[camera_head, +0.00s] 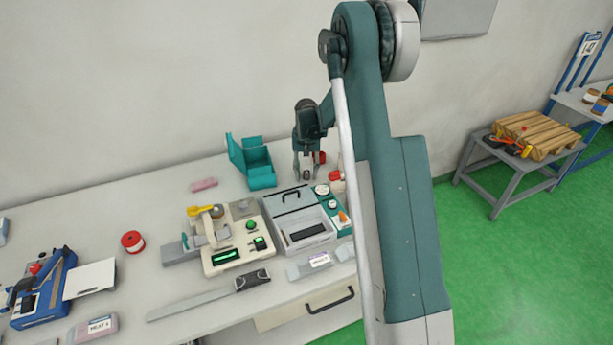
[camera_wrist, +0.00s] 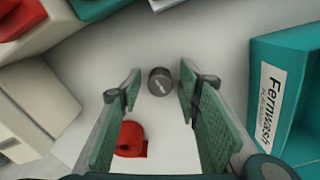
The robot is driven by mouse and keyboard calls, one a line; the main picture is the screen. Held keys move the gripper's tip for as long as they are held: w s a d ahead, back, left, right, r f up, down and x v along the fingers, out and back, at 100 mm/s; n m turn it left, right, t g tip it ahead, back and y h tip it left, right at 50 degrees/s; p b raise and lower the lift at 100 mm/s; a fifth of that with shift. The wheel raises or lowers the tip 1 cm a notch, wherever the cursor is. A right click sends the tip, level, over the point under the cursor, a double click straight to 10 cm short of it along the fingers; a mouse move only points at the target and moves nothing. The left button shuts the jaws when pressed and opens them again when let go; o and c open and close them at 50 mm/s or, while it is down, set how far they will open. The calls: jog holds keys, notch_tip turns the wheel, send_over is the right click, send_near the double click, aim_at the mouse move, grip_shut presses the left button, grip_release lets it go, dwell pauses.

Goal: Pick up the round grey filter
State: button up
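The round grey filter (camera_wrist: 160,81) is a small dark grey disc or short cylinder with a light mark on top. It lies on the white worktop in the wrist view, between my fingertips as seen from above. My gripper (camera_wrist: 160,88) is open, with green-padded fingers on either side of the filter and a visible gap to each. In the head view my gripper (camera_head: 307,172) points down over the back of the bench. I cannot pick out the filter there.
A red round object (camera_wrist: 130,140) lies close by, near the left finger. A teal bin labelled Fernwash (camera_wrist: 285,95) stands at right in the wrist view; an open teal box (camera_head: 262,175) shows in the head view. A grey case (camera_head: 300,220) sits in front.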

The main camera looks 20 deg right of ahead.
aim_at(307, 172)
jog(key=c, duration=0.6)
jog(key=shift+r, duration=0.15)
jog(key=shift+r+p, duration=0.35)
jog(key=shift+r, duration=4.5)
